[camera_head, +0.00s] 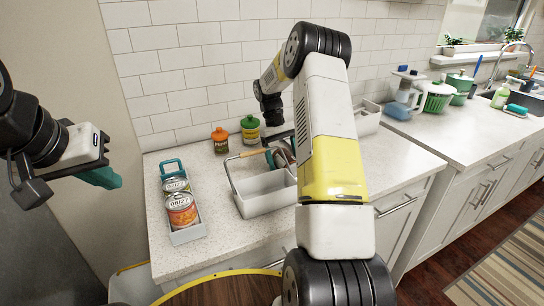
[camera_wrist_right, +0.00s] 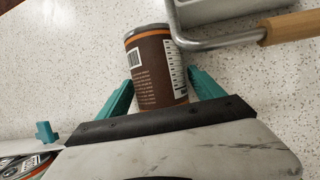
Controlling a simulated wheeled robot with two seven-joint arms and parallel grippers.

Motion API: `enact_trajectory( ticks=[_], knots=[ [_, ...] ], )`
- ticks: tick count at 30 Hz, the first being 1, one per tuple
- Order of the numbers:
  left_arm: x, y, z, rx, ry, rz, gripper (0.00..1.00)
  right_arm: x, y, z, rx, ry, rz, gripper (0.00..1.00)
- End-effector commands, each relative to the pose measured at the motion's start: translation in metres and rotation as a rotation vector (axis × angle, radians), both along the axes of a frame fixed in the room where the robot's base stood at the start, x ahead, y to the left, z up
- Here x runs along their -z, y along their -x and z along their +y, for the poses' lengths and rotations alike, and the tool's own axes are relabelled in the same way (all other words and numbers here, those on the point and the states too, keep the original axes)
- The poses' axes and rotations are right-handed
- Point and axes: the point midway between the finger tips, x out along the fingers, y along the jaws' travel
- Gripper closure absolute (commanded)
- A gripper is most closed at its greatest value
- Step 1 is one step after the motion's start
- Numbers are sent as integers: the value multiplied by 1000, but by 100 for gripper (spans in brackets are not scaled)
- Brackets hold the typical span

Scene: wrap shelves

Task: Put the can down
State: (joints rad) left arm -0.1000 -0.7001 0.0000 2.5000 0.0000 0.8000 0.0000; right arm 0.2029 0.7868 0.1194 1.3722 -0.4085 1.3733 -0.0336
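A brown can (camera_wrist_right: 157,68) with orange bands, a barcode and a pale label panel shows in the right wrist view. My right gripper (camera_wrist_right: 160,80) has its teal fingers against both sides of the can and looks shut on it. Whether the can's base touches the counter I cannot tell. In the head view my right arm (camera_head: 330,150) hides most of its own hand and the can. My left gripper (camera_head: 103,175) hangs at the left, away from the counter things. Its fingers show edge-on, so their opening is unclear.
A grey caddy (camera_head: 268,203) with a wooden-topped handle stands mid-counter; its handle (camera_wrist_right: 290,25) passes close beside the can. A tray (camera_head: 188,235) with cans stands at the left. Two lidded jars (camera_head: 220,143) (camera_head: 250,127) stand at the back. Speckled counter (camera_wrist_right: 70,60) is free left of the can.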

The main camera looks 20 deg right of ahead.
Motion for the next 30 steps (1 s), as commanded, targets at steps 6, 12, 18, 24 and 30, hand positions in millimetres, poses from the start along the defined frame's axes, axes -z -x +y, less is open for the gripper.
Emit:
enact_trajectory(
  ticks=[6,12,18,24,30],
  knots=[
    [0,0,0,0,0,0,100,0,0,0,0,0,0,69],
    [0,0,0,0,0,0,100,-1,0,0,0,0,-1,100],
    [0,0,0,0,0,0,100,-2,0,0,0,0,-1,100],
    [0,0,0,0,0,0,100,-15,-1,0,1,0,-2,100],
    [0,0,0,0,0,0,100,-12,-30,11,0,1,-1,100]
  ],
)
